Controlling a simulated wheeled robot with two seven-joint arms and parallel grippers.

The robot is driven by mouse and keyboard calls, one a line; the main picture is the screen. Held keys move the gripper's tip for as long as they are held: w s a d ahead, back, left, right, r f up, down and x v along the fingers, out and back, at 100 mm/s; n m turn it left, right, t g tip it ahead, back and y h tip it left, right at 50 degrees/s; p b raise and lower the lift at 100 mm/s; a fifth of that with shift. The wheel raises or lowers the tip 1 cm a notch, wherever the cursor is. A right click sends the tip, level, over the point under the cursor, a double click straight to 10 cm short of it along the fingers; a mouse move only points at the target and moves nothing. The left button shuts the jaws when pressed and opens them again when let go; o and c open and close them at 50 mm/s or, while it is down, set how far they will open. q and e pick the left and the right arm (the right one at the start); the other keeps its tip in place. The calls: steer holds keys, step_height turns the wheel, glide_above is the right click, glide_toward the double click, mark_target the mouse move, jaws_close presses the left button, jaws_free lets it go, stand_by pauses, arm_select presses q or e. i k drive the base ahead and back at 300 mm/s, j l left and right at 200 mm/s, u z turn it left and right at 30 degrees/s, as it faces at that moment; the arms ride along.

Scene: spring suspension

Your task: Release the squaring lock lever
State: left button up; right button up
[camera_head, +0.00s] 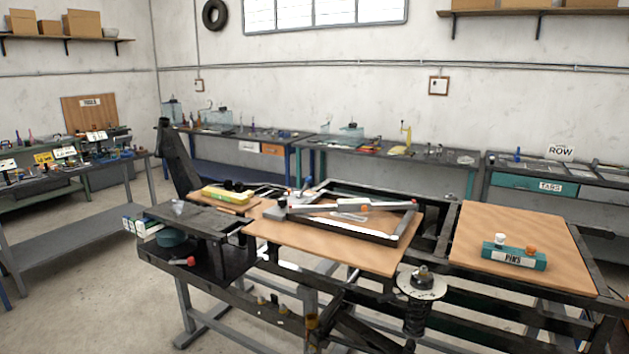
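A dark rectangular frame (397,232) lies on a brown board (330,252) on the central stand. A long pale bar with an orange mark (345,207) lies across the frame. Small red and blue parts (307,183) show at the frame's back left corner. I cannot tell for certain which of these parts is the squaring lock lever, or how it is set. Neither of my grippers shows in the head view.
A coil spring (415,318) under a round pale plate hangs at the stand's front. A teal PINS block (514,257) sits on the right board (520,222), which is otherwise mostly clear. A yellow item (226,195) lies left of the frame. Workbenches line the back wall.

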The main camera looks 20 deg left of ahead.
mark_target(308, 179)
steer(key=i+l+u, duration=0.25)
steer(key=i+l, duration=0.55)
steer(key=i+l+u, duration=0.25)
steer(key=i+l, duration=0.6)
steer(key=l, duration=0.1)
